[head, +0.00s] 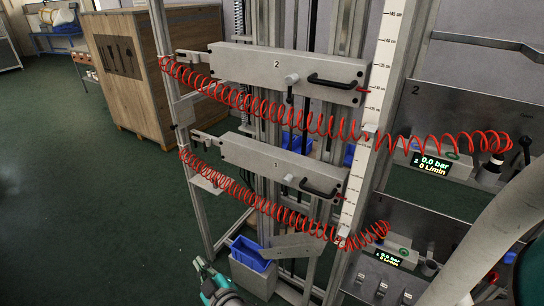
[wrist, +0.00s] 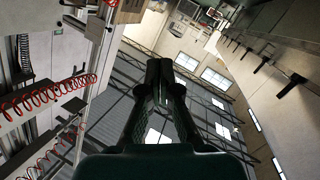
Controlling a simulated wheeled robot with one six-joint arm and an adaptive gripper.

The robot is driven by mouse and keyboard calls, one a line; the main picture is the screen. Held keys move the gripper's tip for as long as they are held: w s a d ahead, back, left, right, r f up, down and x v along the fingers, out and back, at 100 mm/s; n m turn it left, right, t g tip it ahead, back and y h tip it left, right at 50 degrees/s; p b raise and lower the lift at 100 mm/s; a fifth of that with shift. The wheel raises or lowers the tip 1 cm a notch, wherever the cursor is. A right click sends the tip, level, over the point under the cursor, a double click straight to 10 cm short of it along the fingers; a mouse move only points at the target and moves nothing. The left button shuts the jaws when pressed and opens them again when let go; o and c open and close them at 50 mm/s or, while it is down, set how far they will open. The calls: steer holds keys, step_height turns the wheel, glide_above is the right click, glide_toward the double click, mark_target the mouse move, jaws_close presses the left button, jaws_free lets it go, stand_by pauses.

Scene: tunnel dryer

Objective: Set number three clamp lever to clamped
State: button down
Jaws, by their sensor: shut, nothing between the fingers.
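On the upper beam marked 2 (head: 240,62), a pale knob with a dark lever (head: 290,94) hangs down. My gripper (wrist: 160,68) shows in the wrist view with its dark fingers together and empty, in open air away from both beams.
Red coiled hoses (head: 270,115) run across both beams. Display panels (head: 430,162) stand at the right beside a vertical scale (head: 385,70). A blue bin (head: 250,253) sits low in front. A wooden crate (head: 150,70) stands behind left; green floor at left is clear.

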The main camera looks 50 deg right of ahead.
steer(key=w+d+r+m+g+h, duration=0.1)
steer(key=w+d+r+h, duration=0.25)
steer(key=w+r, duration=0.45)
steer(key=w+d+r+m+h, duration=0.2)
steer(key=w+d+r, duration=0.25)
steer(key=r, duration=0.65)
steer(key=w+d+r+m+g+h, duration=0.1)
steer(key=w+d+r+h, duration=0.2)
steer(key=w+r, duration=0.5)
steer(key=s+d+r+m+g+h, duration=0.1)
steer(key=d+r+m+g+h, duration=0.15)
steer(key=r, duration=1.05)
steer(key=s+d+r+m+g+h, duration=0.15)
steer(key=d+r+m, duration=0.25)
steer(key=r, duration=0.8)
steer(key=s+d+r+m+g, duration=0.1)
steer(key=s+r+m+g, duration=0.2)
steer(key=s+r, duration=0.3)
steer(key=s+d+r+m+g, duration=0.1)
steer(key=s+r, duration=0.6)
steer(key=r, duration=0.8)
steer(key=s+r+m+g, duration=0.4)
steer(key=s+r+m, duration=0.1)
steer(key=r, duration=0.5)
steer(key=shift+s+d+r+g, duration=0.3)
steer(key=shift+s+d, duration=0.1)
steer(key=shift+s, duration=0.25)
